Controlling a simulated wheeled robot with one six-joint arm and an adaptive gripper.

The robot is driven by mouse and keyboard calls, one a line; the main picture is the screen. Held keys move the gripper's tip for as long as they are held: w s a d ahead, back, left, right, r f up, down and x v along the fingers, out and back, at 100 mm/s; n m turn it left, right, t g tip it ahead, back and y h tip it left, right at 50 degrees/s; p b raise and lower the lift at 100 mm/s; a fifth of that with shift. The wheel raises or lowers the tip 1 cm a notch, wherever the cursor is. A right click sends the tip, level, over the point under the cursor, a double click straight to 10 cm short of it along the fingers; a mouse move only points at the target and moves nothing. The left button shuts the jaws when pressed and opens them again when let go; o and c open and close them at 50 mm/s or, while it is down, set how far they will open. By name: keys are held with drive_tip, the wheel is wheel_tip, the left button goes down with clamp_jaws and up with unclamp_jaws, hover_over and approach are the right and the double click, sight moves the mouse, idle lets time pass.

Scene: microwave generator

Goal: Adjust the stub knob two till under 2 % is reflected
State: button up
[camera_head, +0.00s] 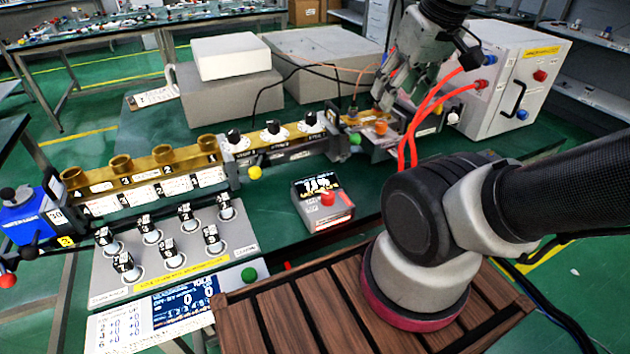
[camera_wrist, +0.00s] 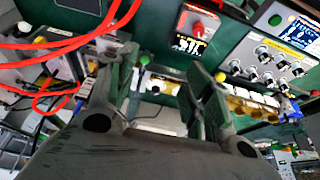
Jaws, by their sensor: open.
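Three black stub knobs on white dials stand in a row on the waveguide. The middle one, stub knob two (camera_head: 272,129), sits between the left knob (camera_head: 235,138) and the right knob (camera_head: 310,120); the labels are blurred. My gripper (camera_head: 384,102) is above the right part of the waveguide, to the right of all three knobs and apart from knob two.
Red hoses (camera_head: 418,115) run by my gripper to the white cabinet (camera_head: 505,80). A panel with several black knobs (camera_head: 170,250) stands front left. Brass ports (camera_head: 120,167) line the waveguide's left. Grey boxes (camera_head: 232,95) stand behind; green table shows between readout and waveguide.

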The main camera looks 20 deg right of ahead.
idle(0.4)
drive_tip(key=n+g, duration=0.5)
drive_tip(key=n, duration=0.6)
hover_over(273, 121)
drive_tip(key=s+d, duration=0.1)
drive_tip(key=s, duration=0.3)
wheel_tip(273, 121, down, 12)
drive_tip(key=shift+f, duration=0.1)
drive_tip(key=w+n, duration=0.1)
drive_tip(key=w+r+n, duration=0.1)
drive_tip(key=w+a+n, duration=0.1)
drive_tip(key=shift+w+r+t, duration=0.3)
drive_tip(key=shift+t, duration=0.1)
drive_tip(key=shift+w+r+n, duration=0.1)
drive_tip(key=shift+n, duration=0.7)
drive_tip(key=shift+f+n, duration=0.25)
drive_tip(key=shift+n, duration=0.25)
wheel_tip(273, 121, down, 7)
drive_tip(key=shift+f, duration=0.2)
